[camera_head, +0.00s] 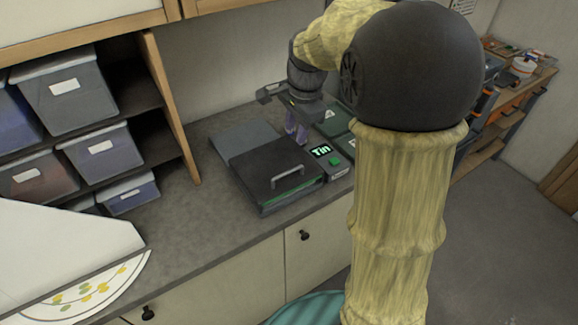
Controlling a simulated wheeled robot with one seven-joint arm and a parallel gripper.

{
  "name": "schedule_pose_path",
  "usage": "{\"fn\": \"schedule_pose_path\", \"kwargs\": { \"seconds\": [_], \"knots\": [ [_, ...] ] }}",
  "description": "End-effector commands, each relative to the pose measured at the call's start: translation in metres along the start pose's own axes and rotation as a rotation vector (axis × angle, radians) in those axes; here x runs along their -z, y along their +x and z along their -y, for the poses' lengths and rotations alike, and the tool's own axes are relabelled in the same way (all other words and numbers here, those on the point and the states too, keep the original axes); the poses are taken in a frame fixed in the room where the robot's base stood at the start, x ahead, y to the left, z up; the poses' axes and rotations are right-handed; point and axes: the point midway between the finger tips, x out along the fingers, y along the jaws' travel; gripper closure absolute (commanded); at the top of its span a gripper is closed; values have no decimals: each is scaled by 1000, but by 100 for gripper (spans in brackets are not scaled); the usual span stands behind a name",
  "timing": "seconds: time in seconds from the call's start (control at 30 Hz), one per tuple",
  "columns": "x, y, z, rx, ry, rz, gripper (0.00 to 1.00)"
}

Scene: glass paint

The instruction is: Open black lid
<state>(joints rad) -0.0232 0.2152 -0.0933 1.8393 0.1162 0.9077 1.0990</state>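The black lid (262,166) lies flat over a low dark box on the grey counter. A pale bar handle (288,176) sits near its front edge. A thin green strip shows under the lid's front edge. My gripper (297,137) points down behind the lid, near its back right side and apart from the handle. Its purplish fingers are small in the picture, and I cannot tell whether they are open or touch anything.
A panel with a green-lit display (321,150) adjoins the box on the right. Dark green-topped boxes (333,122) stand behind it. A shelf (158,105) of grey bins stands at left. The counter (190,215) left of the lid is clear. My arm hides the right side.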

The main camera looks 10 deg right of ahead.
Motion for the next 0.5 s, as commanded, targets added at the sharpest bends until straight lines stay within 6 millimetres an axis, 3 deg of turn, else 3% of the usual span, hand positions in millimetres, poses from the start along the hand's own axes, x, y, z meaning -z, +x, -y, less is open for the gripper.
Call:
{"fn": "schedule_pose_path", "kwargs": {
  "seconds": [0.5],
  "knots": [
    [2, 5, 2, -2, 29, 2, 68]
  ]
}}
